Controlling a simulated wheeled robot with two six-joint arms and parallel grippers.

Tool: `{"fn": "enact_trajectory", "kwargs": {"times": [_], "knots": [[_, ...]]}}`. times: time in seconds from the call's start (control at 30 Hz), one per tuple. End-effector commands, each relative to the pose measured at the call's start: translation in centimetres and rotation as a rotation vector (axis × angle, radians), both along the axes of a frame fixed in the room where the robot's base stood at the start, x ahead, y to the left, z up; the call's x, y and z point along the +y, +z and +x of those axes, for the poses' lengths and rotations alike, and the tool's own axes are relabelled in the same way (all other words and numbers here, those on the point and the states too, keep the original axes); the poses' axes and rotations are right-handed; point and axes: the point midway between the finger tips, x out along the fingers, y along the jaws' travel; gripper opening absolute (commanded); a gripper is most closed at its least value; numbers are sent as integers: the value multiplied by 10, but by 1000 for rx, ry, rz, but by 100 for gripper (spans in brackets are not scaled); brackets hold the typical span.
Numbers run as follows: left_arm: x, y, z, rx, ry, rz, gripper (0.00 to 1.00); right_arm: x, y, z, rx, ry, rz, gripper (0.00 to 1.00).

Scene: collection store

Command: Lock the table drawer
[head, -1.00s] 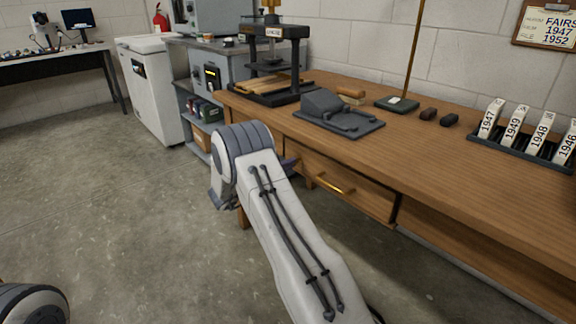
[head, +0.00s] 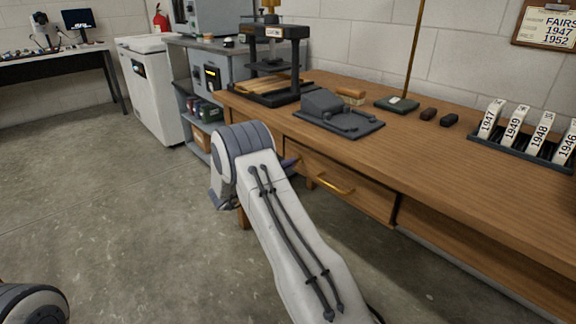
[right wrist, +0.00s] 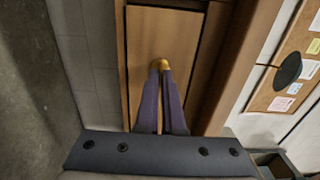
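The wooden table's drawer (head: 366,197) has a brass handle (head: 336,186) and looks closed or nearly so. My right arm reaches to its left end in the head view. Only a small dark part of my right gripper (head: 290,162) shows there, left of the handle; the rest is behind my arm. In the right wrist view, the two fingers of my right gripper (right wrist: 161,72) are close together, with a small brass piece (right wrist: 161,64) at their tips, in front of the drawer face (right wrist: 178,35). I cannot tell for sure whether it is a key. The lock is hidden. My left gripper is out of view.
On the table top (head: 440,165) stand a dark grey device (head: 335,115), a press (head: 275,60), a brass-stemmed stand (head: 397,104) and a rack of year-labelled pieces (head: 530,143). A white cabinet (head: 150,95) is at the back left. The floor (head: 110,200) on the left is clear.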

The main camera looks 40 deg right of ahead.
Motion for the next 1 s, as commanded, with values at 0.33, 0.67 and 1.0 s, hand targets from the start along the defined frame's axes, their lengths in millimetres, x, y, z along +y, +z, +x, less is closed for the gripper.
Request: {"fn": "enact_trajectory", "kwargs": {"times": [0.33, 0.67, 1.0], "knots": [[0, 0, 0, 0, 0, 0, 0, 0, -1, 0, 1, 0, 1, 0], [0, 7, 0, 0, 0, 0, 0, 0, 1, 0, 56, 0, -3, 0], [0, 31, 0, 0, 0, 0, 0, 0, 2, 0, 301, 0, -22, 0]]}}
